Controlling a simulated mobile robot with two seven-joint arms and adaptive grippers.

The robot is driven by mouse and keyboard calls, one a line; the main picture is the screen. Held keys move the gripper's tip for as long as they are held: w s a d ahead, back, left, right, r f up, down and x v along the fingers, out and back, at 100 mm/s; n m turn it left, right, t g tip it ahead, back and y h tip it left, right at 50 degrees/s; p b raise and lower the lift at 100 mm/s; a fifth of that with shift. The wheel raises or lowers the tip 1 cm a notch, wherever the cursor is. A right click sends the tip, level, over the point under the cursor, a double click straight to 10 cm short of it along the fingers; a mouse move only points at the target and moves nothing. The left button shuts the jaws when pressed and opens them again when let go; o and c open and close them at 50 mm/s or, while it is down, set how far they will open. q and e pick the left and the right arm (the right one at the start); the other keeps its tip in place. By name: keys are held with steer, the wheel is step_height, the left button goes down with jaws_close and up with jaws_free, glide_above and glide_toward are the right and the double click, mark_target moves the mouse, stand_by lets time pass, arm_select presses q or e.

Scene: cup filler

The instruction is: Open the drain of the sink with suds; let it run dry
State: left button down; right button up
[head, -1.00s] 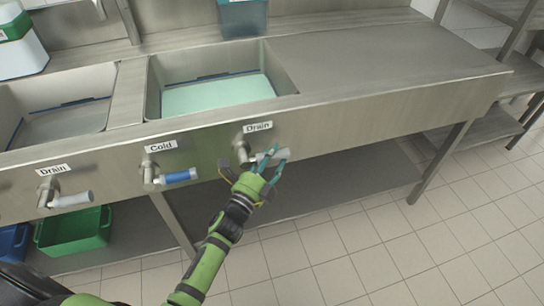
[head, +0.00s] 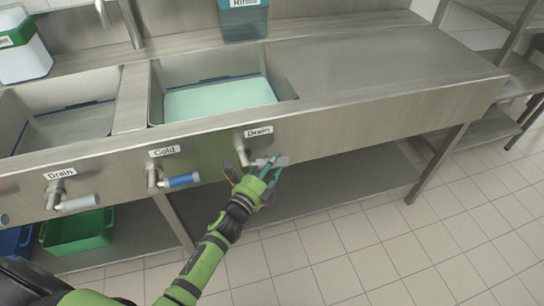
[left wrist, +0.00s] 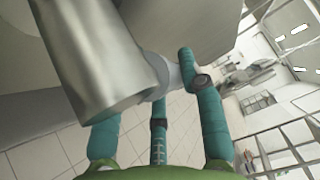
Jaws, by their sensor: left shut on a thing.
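The right sink (head: 270,83) holds pale green liquid (head: 220,97); I cannot make out separate suds. Below it, a "Drain" label (head: 258,132) marks a valve on the front panel with a grey handle (head: 282,161). My left gripper (head: 264,167) is at this handle, shut on it, and its fingers hide most of it. In the left wrist view, my teal fingers (left wrist: 172,85) are close around metal valve parts, with a large grey cylinder (left wrist: 100,65) in front. My right gripper is not in view.
A blue-handled "Cold" valve (head: 182,180) and another grey "Drain" handle (head: 78,203) are to the left. The left sink (head: 20,110) looks grey inside. A green bin (head: 78,232) stands on the lower shelf. Tiled floor is open at the right.

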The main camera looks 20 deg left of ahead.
arm_select(q)
steer(key=s+a+f+m+g+y+p, duration=0.3)
steer(key=a+f+m+g+y+p, duration=0.2)
steer(key=p, duration=1.4)
steer(key=shift+s+a+m+g+y+p, duration=0.4)
steer(key=shift+m+g+y, duration=0.3)
steer(key=shift+m+g, duration=0.85)
steer(key=shift+f+n+g, duration=0.15)
steer(key=shift+n+g, duration=0.2)
steer(key=c, duration=1)
jaws_free()
steer(key=shift+c, duration=0.2)
